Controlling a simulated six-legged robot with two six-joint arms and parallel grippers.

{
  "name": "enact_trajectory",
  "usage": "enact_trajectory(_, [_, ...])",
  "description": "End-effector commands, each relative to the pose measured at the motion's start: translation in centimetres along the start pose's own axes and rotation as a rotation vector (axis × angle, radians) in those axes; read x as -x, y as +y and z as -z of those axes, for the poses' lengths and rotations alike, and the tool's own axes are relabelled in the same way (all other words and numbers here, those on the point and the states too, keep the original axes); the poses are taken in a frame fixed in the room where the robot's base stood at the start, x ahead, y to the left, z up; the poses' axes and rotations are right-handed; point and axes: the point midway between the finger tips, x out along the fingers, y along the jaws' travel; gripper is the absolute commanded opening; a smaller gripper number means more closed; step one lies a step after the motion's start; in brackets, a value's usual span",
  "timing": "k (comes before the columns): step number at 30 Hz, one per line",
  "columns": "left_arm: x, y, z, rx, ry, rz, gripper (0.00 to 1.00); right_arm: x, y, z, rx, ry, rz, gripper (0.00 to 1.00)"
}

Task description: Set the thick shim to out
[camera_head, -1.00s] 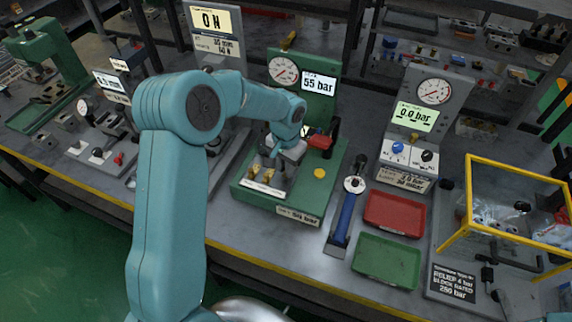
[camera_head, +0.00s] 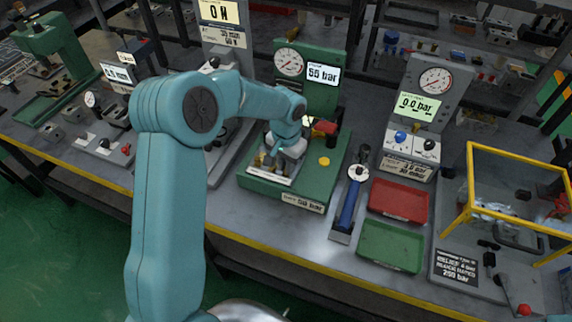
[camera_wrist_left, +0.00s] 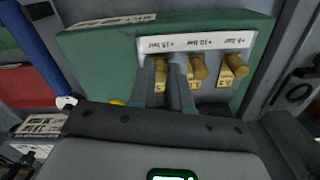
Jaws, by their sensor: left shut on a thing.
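In the left wrist view, three brass shim tabs stand in a row on the green test stand (camera_head: 325,185) below a white label strip. The tab under "+15 bar" (camera_wrist_left: 160,72), taken as the thick shim, is between the fingers of my left gripper (camera_wrist_left: 167,92), which is shut on it. The "+10 bar" tab (camera_wrist_left: 197,68) and the "+5 bar" tab (camera_wrist_left: 234,66) are free to its right. In the head view my left gripper (camera_head: 277,164) is down over the tabs and partly hides them. The stand's display (camera_head: 323,74) reads 55 bar. My right gripper is not seen.
A blue-handled tool (camera_head: 349,205), a red tray (camera_head: 399,201) and a green tray (camera_head: 391,247) lie right of the stand. A gauge panel (camera_head: 417,105) reading 0.0 bar stands behind. A yellow-framed clear box (camera_head: 515,190) is at far right.

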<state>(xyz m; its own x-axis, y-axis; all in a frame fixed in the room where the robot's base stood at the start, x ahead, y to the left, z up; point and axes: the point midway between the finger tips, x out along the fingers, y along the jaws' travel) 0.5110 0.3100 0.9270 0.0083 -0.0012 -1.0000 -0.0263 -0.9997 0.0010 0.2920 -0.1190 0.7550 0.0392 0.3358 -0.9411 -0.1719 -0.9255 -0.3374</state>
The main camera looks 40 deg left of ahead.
Motion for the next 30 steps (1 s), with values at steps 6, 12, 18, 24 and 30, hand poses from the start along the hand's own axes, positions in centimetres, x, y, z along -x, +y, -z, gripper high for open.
enact_trajectory(6, [-0.1,0.0,-0.2,0.0,-0.018,-0.002,0.43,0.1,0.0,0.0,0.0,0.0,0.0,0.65])
enact_trajectory(12, [-0.1,0.0,-0.2,0.0,-0.014,-0.001,0.43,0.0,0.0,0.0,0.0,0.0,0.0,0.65])
enact_trajectory(18, [1.0,0.0,0.0,0.0,-0.009,0.001,0.43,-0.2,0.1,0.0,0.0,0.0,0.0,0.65])
enact_trajectory(24, [5.5,0.0,0.0,0.0,-0.005,0.001,0.43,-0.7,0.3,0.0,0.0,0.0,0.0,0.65])
enact_trajectory(30, [10.9,0.0,0.1,0.0,-0.006,0.0,0.43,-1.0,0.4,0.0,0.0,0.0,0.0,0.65])
